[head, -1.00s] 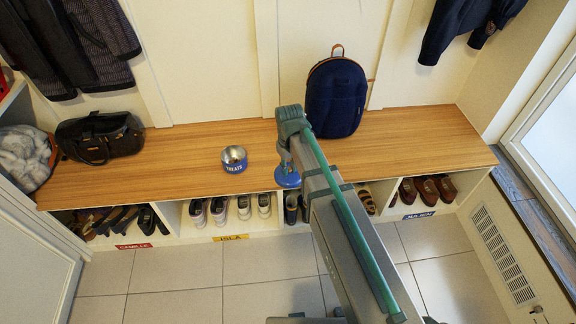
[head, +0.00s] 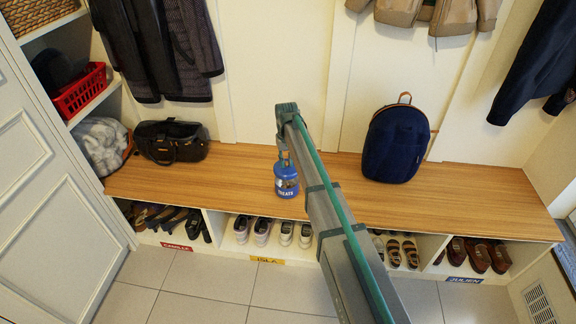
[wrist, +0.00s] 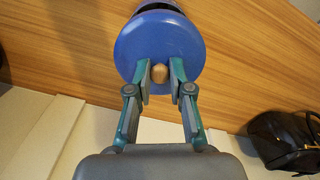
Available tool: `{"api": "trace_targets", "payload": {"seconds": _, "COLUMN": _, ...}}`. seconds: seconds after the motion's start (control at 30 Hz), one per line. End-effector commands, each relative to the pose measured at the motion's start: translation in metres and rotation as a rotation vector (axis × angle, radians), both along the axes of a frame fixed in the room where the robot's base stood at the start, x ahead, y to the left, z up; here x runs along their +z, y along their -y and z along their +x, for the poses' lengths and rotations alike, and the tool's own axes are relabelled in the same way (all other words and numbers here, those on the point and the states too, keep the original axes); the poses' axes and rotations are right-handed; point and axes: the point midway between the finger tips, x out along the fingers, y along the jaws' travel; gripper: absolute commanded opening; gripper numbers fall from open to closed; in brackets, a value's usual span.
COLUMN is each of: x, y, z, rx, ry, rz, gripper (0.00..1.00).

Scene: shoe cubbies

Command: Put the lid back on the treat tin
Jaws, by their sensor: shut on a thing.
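The treat tin (head: 287,188) is blue with white lettering and stands upright on the wooden bench. The round blue lid (head: 286,168) is over the tin's top in the head view. In the wrist view the lid (wrist: 160,38) is a blue disc with a tan knob (wrist: 159,73). My gripper (head: 284,153) is above the tin; in the wrist view my gripper (wrist: 160,75) has its fingers shut on the knob. A sliver of the tin (wrist: 152,5) shows past the lid's far edge. I cannot tell whether the lid touches the rim.
On the wooden bench (head: 240,180) a black bag (head: 170,142) stands left and a navy backpack (head: 395,145) right. Shoe cubbies (head: 225,222) run below its front edge. Coats hang above. The bench around the tin is clear.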

Motion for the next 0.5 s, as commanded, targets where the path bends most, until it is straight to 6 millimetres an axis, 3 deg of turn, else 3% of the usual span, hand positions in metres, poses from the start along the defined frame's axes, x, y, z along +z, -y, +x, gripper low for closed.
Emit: {"api": "trace_targets", "payload": {"seconds": 0.5, "x": -0.040, "y": 0.000, "z": 0.000, "rx": 0.000, "ry": 0.001, "rz": 0.000, "gripper": 0.00}}
